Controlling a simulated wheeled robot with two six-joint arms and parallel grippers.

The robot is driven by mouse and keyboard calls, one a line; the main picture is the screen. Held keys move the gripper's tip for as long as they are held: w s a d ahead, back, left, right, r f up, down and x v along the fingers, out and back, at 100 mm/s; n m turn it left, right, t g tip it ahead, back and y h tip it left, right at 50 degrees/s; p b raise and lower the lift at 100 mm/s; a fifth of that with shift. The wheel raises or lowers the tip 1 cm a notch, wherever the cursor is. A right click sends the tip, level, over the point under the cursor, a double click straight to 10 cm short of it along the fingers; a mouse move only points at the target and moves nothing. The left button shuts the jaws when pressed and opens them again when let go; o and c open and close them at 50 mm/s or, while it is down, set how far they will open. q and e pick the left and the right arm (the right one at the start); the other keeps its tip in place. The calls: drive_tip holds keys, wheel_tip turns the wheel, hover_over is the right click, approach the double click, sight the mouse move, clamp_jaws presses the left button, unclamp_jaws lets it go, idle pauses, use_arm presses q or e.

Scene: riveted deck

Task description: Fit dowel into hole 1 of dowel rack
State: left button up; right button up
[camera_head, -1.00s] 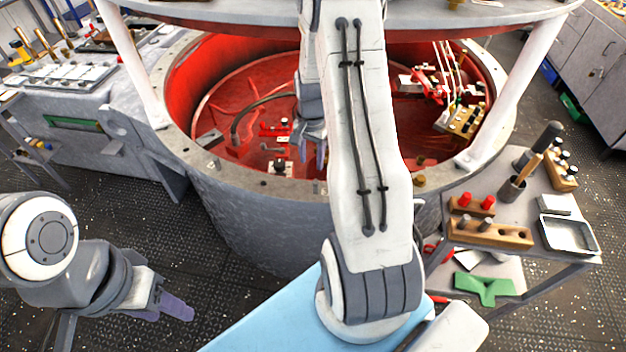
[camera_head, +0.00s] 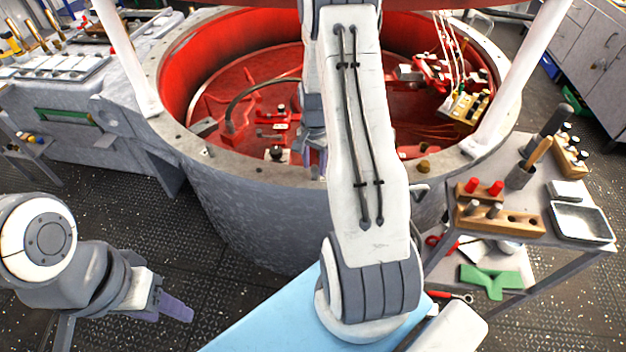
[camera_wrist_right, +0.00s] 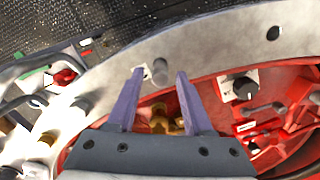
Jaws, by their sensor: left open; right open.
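The dowel rack (camera_head: 522,222) is a wooden block on the cart at the right. Grey pegs stand in its left part and dark open holes show at its right. A short grey cylinder (camera_wrist_right: 160,70), which looks like the dowel, stands on the grey tank rim in the right wrist view. My right gripper (camera_wrist_right: 160,74) is open, with its purple fingertips on either side of that cylinder in the picture; I cannot tell the depth between them. In the head view my right gripper (camera_head: 316,160) is partly hidden by my arm. My left gripper (camera_head: 178,308) is empty at the lower left.
The round tank's rim (camera_head: 235,172) surrounds a red interior with fittings and hoses. White posts rise from the rim. The cart (camera_head: 540,190) also holds a block with red pegs (camera_head: 480,188), a metal tray (camera_head: 582,222) and a tool cup. A green piece (camera_head: 490,281) lies on its lower shelf.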

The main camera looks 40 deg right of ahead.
sight(314, 167)
clamp_jaws()
drive_tip(key=shift+r+p, duration=2.3)
drive_tip(key=shift+r, duration=0.4)
